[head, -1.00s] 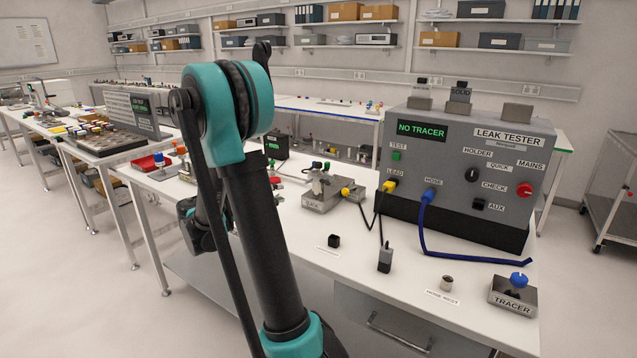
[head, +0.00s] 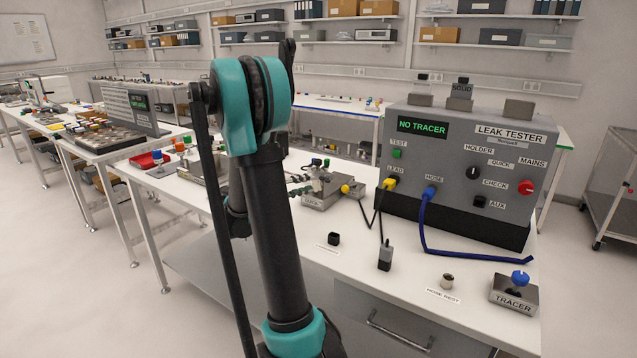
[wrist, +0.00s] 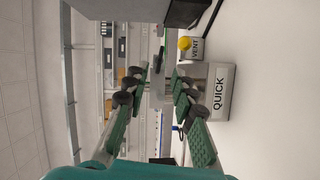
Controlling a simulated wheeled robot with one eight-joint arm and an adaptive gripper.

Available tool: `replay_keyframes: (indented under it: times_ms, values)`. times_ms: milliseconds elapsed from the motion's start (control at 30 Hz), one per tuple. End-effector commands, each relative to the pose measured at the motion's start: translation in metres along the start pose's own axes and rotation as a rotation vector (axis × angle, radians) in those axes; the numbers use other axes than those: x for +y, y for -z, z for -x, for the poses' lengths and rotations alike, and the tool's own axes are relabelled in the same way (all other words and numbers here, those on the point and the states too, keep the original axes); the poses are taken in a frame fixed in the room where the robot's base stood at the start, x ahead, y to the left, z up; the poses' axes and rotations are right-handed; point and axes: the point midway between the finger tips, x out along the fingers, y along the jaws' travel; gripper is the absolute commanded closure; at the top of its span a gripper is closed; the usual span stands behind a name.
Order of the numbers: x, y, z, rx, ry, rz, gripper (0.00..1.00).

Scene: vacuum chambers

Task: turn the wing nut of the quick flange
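The quick flange station is a grey block labelled QUICK (head: 318,201), with small metal fittings on top, on the bench in the head view. It also shows at the right of the wrist view (wrist: 220,92). My gripper (wrist: 163,80) is open in the wrist view, its two green-padded fingers apart. A grey metal part (wrist: 157,92) of the flange shows between the fingers; I cannot tell whether it is the wing nut or whether a finger touches it. In the head view my arm hides part of the area left of the station.
The leak tester (head: 455,165) stands right of the station, with a yellow lead and a blue hose (head: 460,257). A yellow knob (wrist: 185,43) marked VENT is close to the fingers.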

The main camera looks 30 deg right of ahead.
Motion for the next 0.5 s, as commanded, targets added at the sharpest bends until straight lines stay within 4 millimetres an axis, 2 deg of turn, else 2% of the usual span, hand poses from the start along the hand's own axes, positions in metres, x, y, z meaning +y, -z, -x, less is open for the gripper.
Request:
replay_keyframes:
  times_ms: [33, 200, 500]
  values:
    - [0.0, -0.001, -0.011, -0.004, 0.0, 0.0, 0.74]
    - [0.0, 0.0, -0.036, -0.002, 0.0, 0.0, 0.74]
    - [0.0, 0.0, -0.053, 0.0, 0.0, 0.001, 0.74]
